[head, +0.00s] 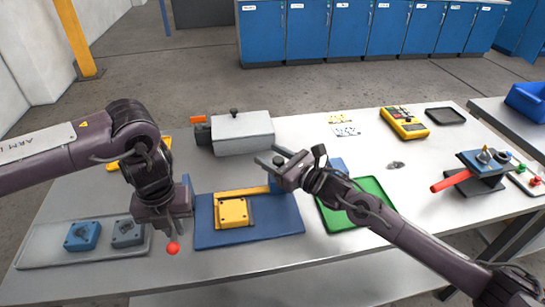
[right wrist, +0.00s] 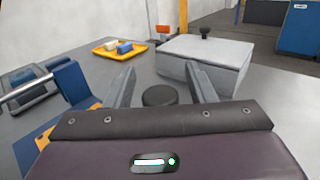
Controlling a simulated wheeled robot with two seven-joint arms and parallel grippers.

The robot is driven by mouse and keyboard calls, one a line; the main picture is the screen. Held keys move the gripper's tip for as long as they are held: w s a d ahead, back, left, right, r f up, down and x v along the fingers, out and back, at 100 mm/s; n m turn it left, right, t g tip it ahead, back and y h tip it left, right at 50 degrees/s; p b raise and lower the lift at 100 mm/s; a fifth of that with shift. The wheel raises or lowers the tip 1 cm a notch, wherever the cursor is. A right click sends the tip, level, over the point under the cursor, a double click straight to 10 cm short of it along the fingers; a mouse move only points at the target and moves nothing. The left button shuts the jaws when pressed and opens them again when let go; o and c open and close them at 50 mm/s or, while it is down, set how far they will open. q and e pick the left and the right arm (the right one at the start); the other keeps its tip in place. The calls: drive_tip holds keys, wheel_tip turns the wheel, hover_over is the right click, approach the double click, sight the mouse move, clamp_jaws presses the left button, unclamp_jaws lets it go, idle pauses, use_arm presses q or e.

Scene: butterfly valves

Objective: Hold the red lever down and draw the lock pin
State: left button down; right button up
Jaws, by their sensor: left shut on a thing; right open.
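The red lever shows as a red ball knob (head: 173,248) at the front left of the blue fixture plate (head: 215,240). My left gripper (head: 168,232) points down and is shut on the lever just above the knob; its fingers hide most of the lever. In the right wrist view, a metal rod (right wrist: 25,90) runs left from a blue block (right wrist: 70,85). A black round knob (right wrist: 160,95), apparently the lock pin's head, shows between the fingers of my right gripper (right wrist: 160,88). That gripper (head: 275,158) is open above the fixture's back right, not closed on the knob.
A yellow block (head: 233,212) sits on the plate. A grey box (head: 242,133) stands behind. A green tray (head: 375,218) lies right, partly under my right arm. A red-handled valve (head: 455,180) stands far right.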

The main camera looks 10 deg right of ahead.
drive_tip(key=v, duration=1.2)
drive_tip(key=shift+r, duration=0.15)
use_arm(q)
drive_tip(key=shift+w+r+g+p, duration=0.25)
drive_tip(key=shift+r+g+p, duration=0.35)
drive_tip(key=shift+r+p, duration=0.85)
drive_tip(key=shift+w+r+g+p, duration=0.2)
drive_tip(key=shift+r+g+p, duration=0.35)
drive_tip(key=shift+p, duration=1.6)
use_arm(e)
wheel_tip(320, 180, up, 7)
use_arm(q)
drive_tip(key=c, duration=1.3)
unclamp_jaws()
drive_tip(key=shift+s, duration=0.1)
